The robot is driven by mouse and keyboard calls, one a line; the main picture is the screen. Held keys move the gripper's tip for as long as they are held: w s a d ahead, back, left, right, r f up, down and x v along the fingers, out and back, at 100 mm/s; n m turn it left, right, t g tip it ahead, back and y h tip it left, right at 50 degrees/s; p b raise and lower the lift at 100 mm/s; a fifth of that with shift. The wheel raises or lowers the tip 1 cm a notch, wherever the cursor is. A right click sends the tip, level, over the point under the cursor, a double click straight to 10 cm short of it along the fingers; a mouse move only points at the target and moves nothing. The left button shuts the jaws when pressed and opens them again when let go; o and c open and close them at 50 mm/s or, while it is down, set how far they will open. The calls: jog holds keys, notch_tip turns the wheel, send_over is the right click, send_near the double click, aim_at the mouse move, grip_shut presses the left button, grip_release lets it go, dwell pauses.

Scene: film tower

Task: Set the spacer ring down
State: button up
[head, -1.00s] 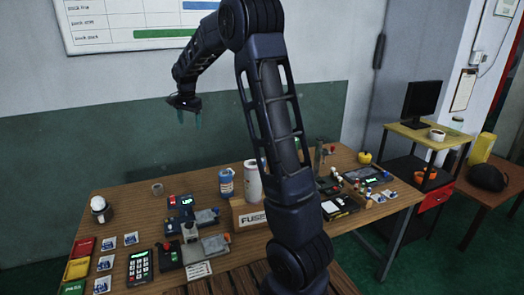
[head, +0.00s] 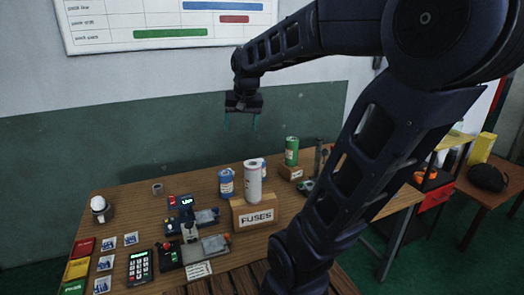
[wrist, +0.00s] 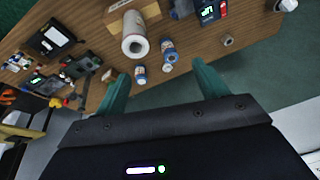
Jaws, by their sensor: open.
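A small grey-brown ring (head: 157,188), which I take for the spacer ring, rests on the back left of the wooden table (head: 130,206). It also shows in the wrist view (wrist: 228,40), standing clear of other things. My gripper (head: 242,122) is high above the back of the table, to the right of the ring. Its teal fingers point down, apart and with nothing between them. In the wrist view my gripper (wrist: 162,75) is also open and empty, with the ring beyond its right finger.
A white roll (head: 253,185) stands at the FUSES box (head: 239,216). A blue can (head: 226,186) is beside it, with another partly hidden behind the roll. A green can (head: 291,152) stands on a block. A keypad (head: 139,267) is at front left. Bare wood surrounds the ring.

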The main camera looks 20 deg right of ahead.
jog(key=s+d+f+n, duration=0.1)
jog(key=s+f, duration=0.1)
jog(key=s, duration=0.4)
jog(key=s+d+f+n, duration=0.1)
jog(key=s+f, duration=0.1)
jog(key=s, duration=0.4)
jog(key=shift+s+d+f+n+t+h, duration=0.2)
jog(key=shift+f+n+t+h, duration=0.1)
jog(key=shift+t, duration=0.1)
dwell(0.4)
